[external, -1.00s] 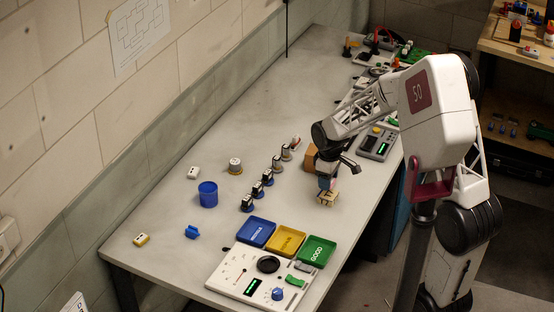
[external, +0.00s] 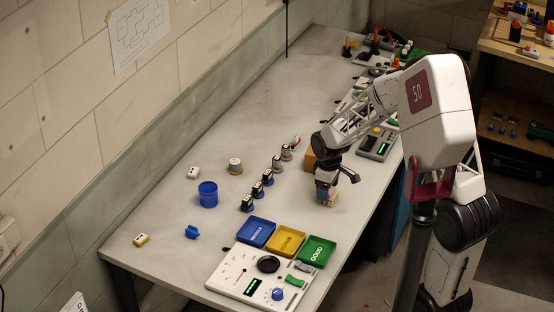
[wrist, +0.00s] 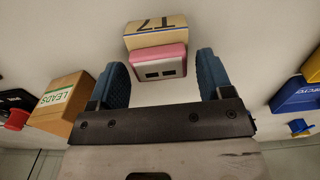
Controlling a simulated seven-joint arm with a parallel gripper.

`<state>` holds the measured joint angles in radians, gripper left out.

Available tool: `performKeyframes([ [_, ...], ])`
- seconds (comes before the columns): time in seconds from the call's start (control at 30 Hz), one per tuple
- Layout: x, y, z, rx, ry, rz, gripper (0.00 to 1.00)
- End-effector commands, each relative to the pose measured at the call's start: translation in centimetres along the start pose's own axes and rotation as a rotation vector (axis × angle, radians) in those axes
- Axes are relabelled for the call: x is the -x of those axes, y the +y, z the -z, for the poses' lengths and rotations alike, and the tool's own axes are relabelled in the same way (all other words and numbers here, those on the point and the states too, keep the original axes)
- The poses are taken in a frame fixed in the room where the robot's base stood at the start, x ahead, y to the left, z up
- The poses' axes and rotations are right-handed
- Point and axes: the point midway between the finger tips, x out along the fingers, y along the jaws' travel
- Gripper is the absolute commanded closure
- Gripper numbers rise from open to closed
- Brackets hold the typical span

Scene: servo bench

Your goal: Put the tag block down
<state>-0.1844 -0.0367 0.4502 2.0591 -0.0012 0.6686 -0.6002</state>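The tag block (wrist: 155,33) is a pale wooden block with dark figures like "17" on its face. In the wrist view it is at the top centre, just beyond a pink block (wrist: 158,66) with a white face and two dark slots. My gripper (wrist: 165,62) has its two blue fingers spread on either side of the pink block. Whether the pink block rests on the tag block is unclear.
A wooden block marked LEADS (wrist: 60,103) stands close on the left in the wrist view. Blue (external: 256,232), yellow (external: 287,240) and green (external: 317,251) trays lie in front of my gripper. Several small servo-like parts (external: 267,177) stand in a row to the left.

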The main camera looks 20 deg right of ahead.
Motion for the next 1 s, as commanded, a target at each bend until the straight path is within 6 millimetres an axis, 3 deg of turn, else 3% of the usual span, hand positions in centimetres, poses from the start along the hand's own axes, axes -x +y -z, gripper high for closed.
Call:
performKeyframes([
  [0.53, 1.0, 0.0, 0.0, 0.000, 0.002, -0.001, 0.23],
  [0.77, 3.6, 0.0, 0.1, 0.000, 0.002, -0.002, 0.23],
  [1.0, 7.5, 0.0, 0.0, 0.000, 0.002, -0.001, 0.23],
])
